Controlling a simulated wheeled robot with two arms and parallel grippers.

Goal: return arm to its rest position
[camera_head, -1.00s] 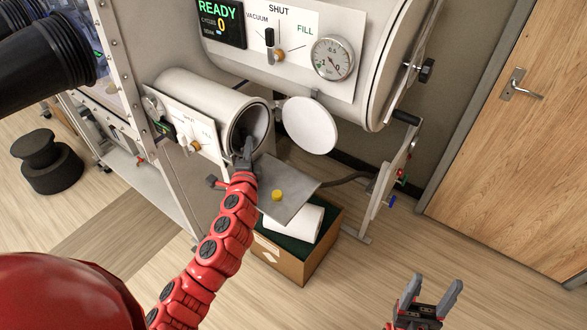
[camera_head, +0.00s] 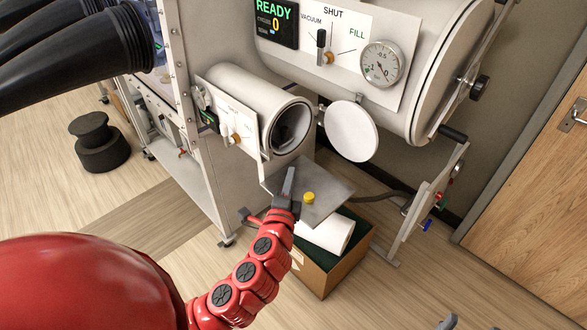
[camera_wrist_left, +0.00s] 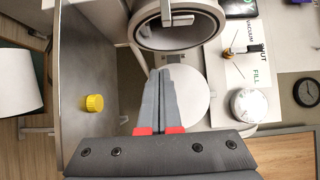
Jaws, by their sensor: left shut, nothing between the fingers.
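My left gripper (camera_head: 289,180) is shut and empty. It is over the grey metal shelf, outside the open mouth of the small white cylinder (camera_head: 290,128). In the left wrist view its two fingers (camera_wrist_left: 160,75) lie side by side, with the cylinder's open mouth (camera_wrist_left: 178,28) beyond their tips. My left arm (camera_head: 245,275) reaches up from the bottom of the head view. Of my right gripper, only a grey tip (camera_head: 447,323) shows at the bottom edge, so its jaws cannot be judged.
A yellow knob-like piece (camera_head: 309,197) stands on the grey shelf (camera_head: 335,188), right of my left gripper. The round white door (camera_head: 351,131) hangs open. The large cylinder's gauge (camera_head: 381,64) is above. Open floor lies left.

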